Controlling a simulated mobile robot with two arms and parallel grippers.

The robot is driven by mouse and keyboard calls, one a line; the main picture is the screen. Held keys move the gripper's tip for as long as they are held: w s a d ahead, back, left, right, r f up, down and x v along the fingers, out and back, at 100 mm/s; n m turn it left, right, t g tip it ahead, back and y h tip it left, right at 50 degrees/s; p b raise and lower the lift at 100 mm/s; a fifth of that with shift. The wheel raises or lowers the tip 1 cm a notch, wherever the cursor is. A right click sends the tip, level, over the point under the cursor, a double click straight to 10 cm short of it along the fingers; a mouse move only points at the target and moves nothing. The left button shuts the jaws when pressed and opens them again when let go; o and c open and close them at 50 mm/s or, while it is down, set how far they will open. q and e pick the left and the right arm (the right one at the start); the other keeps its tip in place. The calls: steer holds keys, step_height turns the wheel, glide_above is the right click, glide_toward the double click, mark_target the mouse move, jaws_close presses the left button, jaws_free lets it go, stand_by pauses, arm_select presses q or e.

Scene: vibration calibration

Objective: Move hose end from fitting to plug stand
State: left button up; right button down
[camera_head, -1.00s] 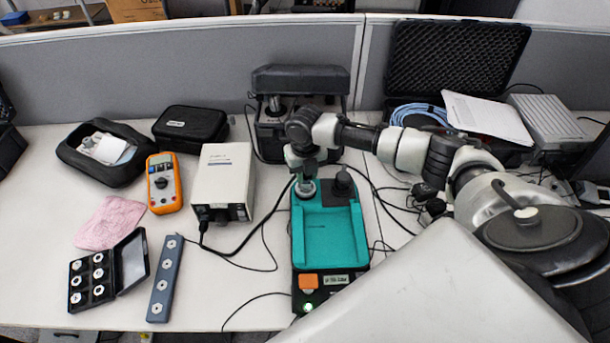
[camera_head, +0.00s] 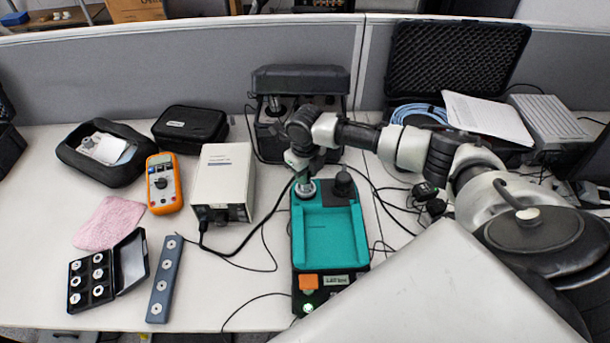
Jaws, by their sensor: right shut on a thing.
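My right gripper (camera_head: 302,178) points down at the round metal fitting (camera_head: 306,190) on the back left of the teal device (camera_head: 327,238). It is shut on a small part there, which the fingers mostly hide. I cannot tell whether this part is a hose end, or whether it is seated or lifted. A black round knob (camera_head: 343,182) stands just right of the fitting. I cannot make out a plug stand for certain; a blue-grey bar with several pale round fittings (camera_head: 165,278) lies at the front left. My left gripper is not in view.
A white box (camera_head: 222,178) with black cables stands left of the device. An orange meter (camera_head: 163,184), a pink cloth (camera_head: 110,222) and an open black case (camera_head: 92,281) lie farther left. A black instrument (camera_head: 300,80) stands behind. Cables lie right of the device.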

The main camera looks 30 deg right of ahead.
steer(key=shift+n, duration=0.9)
steer(key=shift+r+p, duration=0.8)
steer(key=shift+p, duration=0.3)
stand_by(0.5)
steer(key=shift+r, duration=0.1)
steer(key=shift+r+p, duration=1.65)
steer(key=shift+a+f, duration=0.1)
